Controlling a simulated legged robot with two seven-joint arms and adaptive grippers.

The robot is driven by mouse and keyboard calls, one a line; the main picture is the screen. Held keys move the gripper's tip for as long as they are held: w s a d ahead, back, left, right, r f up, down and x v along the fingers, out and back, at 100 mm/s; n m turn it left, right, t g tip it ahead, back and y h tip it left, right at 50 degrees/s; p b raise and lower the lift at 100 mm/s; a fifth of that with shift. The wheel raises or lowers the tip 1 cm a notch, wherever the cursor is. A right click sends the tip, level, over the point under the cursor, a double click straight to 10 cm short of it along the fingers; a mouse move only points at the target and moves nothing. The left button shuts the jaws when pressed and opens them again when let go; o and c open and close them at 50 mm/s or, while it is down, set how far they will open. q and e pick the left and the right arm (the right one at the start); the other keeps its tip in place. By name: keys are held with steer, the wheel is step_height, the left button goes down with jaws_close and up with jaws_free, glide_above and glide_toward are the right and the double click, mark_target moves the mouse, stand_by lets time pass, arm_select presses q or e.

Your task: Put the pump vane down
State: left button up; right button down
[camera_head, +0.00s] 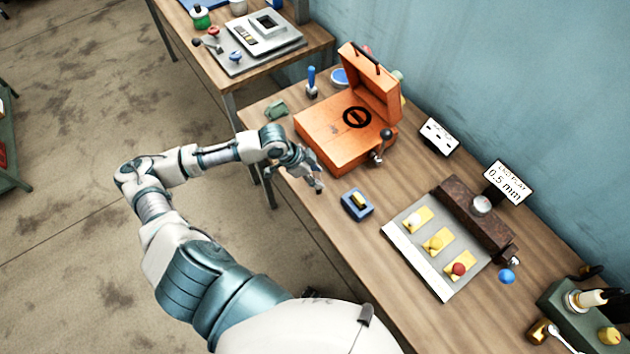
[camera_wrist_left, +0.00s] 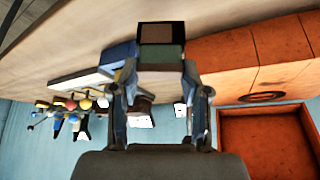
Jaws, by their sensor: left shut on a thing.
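My left gripper (camera_head: 310,180) is over the near left edge of the workbench, in front of the orange case. In the left wrist view, the gripper (camera_wrist_left: 163,72) is shut on a small dark block with a grey-green lower part, which I take to be the pump vane (camera_wrist_left: 162,36). In the head view the fingers mostly hide it. I cannot tell whether it touches the bench. A small blue holder (camera_head: 357,205) with a yellow piece stands on the bench to the right of the gripper. My right gripper is not in view.
The open orange case (camera_head: 345,140) stands just behind the gripper. A pale plate (camera_head: 432,262) with several yellow pieces lies farther right, by a dark rusty block (camera_head: 470,215). A blue-handled tool (camera_head: 311,82) and a green piece (camera_head: 276,109) stand at the left. Bare wood surrounds the blue holder.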

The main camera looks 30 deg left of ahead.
arm_select(q)
step_height(320, 180, down, 3)
steer(key=shift+s+f, duration=0.1)
steer(key=shift+f, duration=0.1)
steer(key=shift+a+f, duration=0.1)
steer(key=shift+a, duration=0.2)
steer(key=o, duration=1)
steer(key=shift+a, duration=0.15)
steer(key=shift+o, duration=1)
steer(key=shift+d, duration=0.25)
steer(key=v, duration=1.2)
steer(key=shift+p, duration=0.35)
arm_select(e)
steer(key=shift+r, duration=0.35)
